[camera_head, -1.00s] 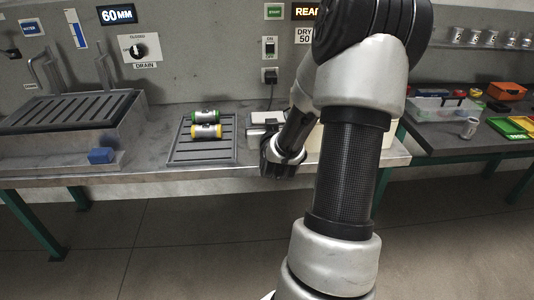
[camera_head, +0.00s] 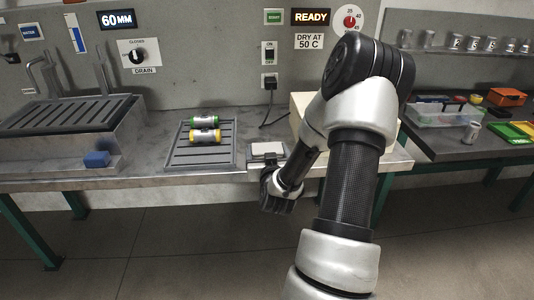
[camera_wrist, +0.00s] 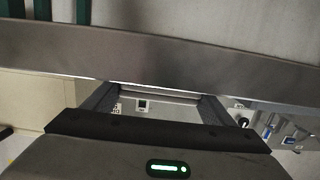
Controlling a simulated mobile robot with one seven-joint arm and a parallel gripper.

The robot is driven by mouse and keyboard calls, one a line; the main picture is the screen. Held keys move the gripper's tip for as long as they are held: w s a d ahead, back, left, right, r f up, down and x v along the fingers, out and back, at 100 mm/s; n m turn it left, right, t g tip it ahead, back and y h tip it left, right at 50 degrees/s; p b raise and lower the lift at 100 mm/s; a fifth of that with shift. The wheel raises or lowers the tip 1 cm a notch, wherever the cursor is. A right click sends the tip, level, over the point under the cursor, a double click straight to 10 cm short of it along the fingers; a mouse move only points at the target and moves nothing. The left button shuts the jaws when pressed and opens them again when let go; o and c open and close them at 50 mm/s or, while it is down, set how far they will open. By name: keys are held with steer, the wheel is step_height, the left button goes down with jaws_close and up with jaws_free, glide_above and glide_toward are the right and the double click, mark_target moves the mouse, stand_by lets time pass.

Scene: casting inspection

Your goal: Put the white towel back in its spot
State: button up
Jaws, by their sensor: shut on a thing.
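I cannot make out the white towel for certain in either view. My gripper (camera_head: 277,200) is low in front of the bench's front edge, below a small grey unit (camera_head: 267,163) with a pale flat top (camera_head: 267,148). In the wrist view my gripper (camera_wrist: 160,103) has its two dark fingers wide apart. A thin pale strip (camera_wrist: 160,95) spans between them. It seems to be the thing held, but its kind is unclear.
A ribbed drain tray (camera_head: 205,160) holds a green-ended roll (camera_head: 203,121) and a yellow one (camera_head: 204,136). A cream box (camera_head: 302,108) stands behind my arm. The floor (camera_head: 160,250) in front is clear.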

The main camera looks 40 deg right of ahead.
steer(key=shift+r, duration=0.1)
steer(key=shift+f, duration=0.2)
steer(key=o, duration=1.1)
steer(key=shift+c, duration=0.2)
steer(key=shift+r, duration=0.1)
steer(key=p+v, duration=1.5)
steer(key=v, duration=0.2)
steer(key=shift+s+d+f, duration=0.25)
steer(key=shift+s+f, duration=0.05)
steer(key=shift+s, duration=0.2)
